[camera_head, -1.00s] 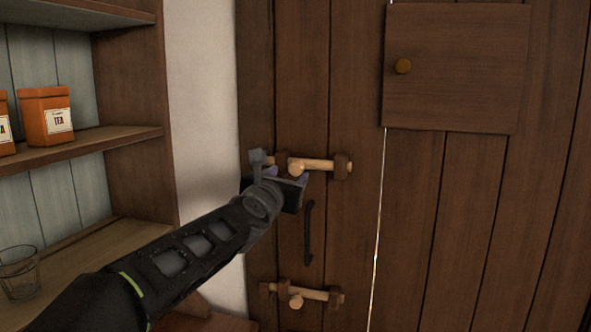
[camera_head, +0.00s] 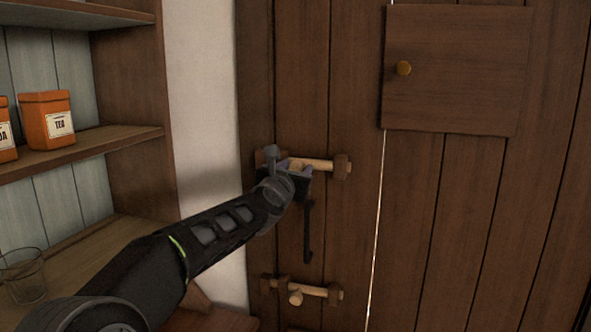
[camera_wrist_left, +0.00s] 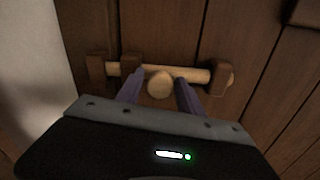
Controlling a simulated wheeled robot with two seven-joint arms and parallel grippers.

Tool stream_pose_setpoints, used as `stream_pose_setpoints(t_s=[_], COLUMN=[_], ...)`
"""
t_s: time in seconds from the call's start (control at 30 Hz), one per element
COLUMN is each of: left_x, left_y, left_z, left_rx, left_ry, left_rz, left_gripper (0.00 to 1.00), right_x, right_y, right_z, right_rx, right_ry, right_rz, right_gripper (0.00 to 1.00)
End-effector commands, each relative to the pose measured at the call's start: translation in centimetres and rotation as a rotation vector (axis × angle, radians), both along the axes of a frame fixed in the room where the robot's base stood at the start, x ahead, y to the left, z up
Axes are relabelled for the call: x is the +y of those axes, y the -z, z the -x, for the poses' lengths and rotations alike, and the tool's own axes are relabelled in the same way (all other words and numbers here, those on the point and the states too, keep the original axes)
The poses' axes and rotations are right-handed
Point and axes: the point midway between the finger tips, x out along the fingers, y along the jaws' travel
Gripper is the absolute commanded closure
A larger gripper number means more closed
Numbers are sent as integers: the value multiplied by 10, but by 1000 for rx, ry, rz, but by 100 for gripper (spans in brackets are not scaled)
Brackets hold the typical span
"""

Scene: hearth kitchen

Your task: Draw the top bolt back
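The top bolt (camera_head: 322,165) is a pale wooden rod lying across dark brackets on the plank door. My left gripper (camera_head: 296,172) is at the knob. In the left wrist view its purple fingers (camera_wrist_left: 160,88) are apart, one on each side of the knob, with narrow gaps seeming to show. My right gripper is not in view.
A black pull handle (camera_head: 308,232) hangs just below my gripper. A lower bolt (camera_head: 315,290) sits further down. A small hatch (camera_head: 455,70) with a brass knob is upper right. Shelves at left hold an orange tea tin (camera_head: 46,120) and a glass (camera_head: 24,276).

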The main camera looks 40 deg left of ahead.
Motion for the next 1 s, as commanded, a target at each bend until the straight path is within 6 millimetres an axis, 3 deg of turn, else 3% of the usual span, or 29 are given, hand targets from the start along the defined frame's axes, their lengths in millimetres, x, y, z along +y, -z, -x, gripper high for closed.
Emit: stream_pose_setpoints(t_s=[0.5, 1.0], left_x=[0, 0], left_y=[0, 0], left_z=[0, 0], left_rx=[0, 0], left_ry=[0, -1], left_rz=[0, 0], left_gripper=[99, 100], right_x=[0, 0], right_y=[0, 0], right_z=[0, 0], right_rx=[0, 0], right_ry=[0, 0], right_rz=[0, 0], right_gripper=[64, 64])
